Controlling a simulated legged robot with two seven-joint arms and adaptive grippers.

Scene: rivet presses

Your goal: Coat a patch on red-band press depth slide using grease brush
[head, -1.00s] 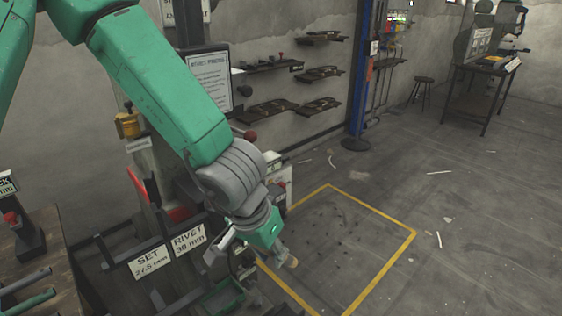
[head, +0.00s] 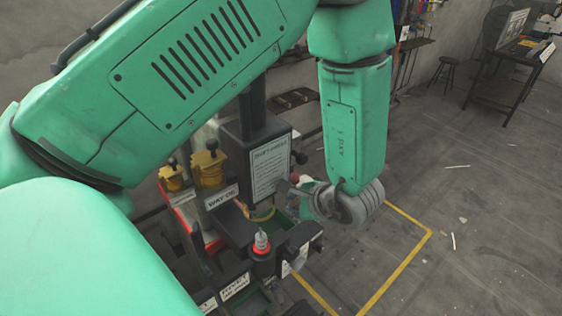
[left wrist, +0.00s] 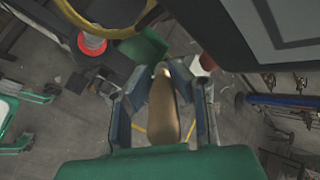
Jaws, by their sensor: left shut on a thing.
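My left gripper (head: 303,192) is beside the dark press head, at the right of the sign. In the left wrist view its fingers (left wrist: 163,85) are closed around a tan wooden handle (left wrist: 162,108), which looks like the grease brush handle. The bristles are hidden. The dark press (head: 250,125) stands in the middle of the head view. A part with a red ring (head: 262,242) is low on its front, and it also shows in the left wrist view (left wrist: 92,42). I cannot tell which surface is the depth slide. My right gripper is not in view.
Brass oilers (head: 208,165) stand left of the press by a "WAY OIL" label. A green tray (head: 279,222) and yellow ring (head: 262,214) are below the press head. A stool (head: 446,70) and table (head: 506,80) stand far right. The floor between is mostly open.

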